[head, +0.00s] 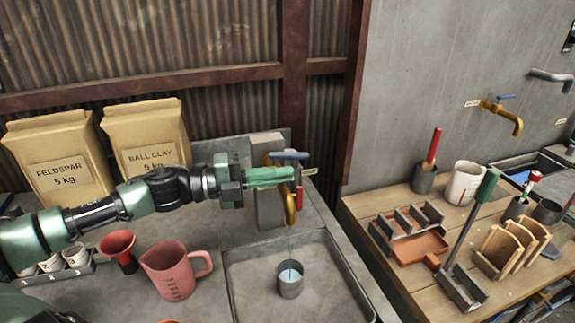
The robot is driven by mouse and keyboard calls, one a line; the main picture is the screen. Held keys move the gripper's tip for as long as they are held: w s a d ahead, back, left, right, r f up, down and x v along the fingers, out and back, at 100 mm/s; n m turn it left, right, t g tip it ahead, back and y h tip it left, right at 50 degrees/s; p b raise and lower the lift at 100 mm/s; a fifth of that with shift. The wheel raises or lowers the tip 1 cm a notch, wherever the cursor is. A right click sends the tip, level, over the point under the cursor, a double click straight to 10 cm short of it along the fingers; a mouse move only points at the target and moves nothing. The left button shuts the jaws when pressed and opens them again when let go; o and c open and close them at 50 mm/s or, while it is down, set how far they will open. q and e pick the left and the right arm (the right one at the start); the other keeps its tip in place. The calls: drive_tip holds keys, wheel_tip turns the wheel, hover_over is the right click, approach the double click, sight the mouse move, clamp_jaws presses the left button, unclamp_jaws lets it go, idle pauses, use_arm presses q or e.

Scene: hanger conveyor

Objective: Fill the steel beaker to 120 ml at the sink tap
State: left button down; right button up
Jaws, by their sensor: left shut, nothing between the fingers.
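The steel beaker (290,287) stands upright in the sink basin (246,291), under the spout of the brass tap (290,203). A thin stream of water falls from the spout into the beaker, and pale water shows inside. The level in ml cannot be read. The tap's blue lever (288,155) lies at the top. My left gripper (290,174) is shut and empty, its green fingers pointing right, close to the tap just below the lever. I cannot tell if it touches the tap. My right gripper is not in view.
A pink measuring jug (172,272) and a red funnel (118,245) stand left of the sink. Paper bags of feldspar (62,170) and ball clay (146,135) stand behind. A wooden bench (360,215) with racks, pots and tools fills the right. Another brass tap (505,115) is on the wall.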

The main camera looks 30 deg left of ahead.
use_arm(q)
drive_tip(key=shift+w+d+r, duration=0.1)
drive_tip(key=shift+w+d, duration=0.35)
drive_tip(key=shift+d, duration=0.05)
drive_tip(key=shift+w+r, duration=0.1)
drive_tip(key=shift+w, duration=0.3)
drive_tip(key=shift+w+a+f+p, duration=0.1)
drive_tip(key=shift+w+a+p, duration=0.35)
drive_tip(key=shift+w, duration=0.3)
drive_tip(key=shift+w+a+f+p, duration=0.1)
drive_tip(key=shift+w+a+p, duration=0.3)
drive_tip(key=shift+w, duration=0.3)
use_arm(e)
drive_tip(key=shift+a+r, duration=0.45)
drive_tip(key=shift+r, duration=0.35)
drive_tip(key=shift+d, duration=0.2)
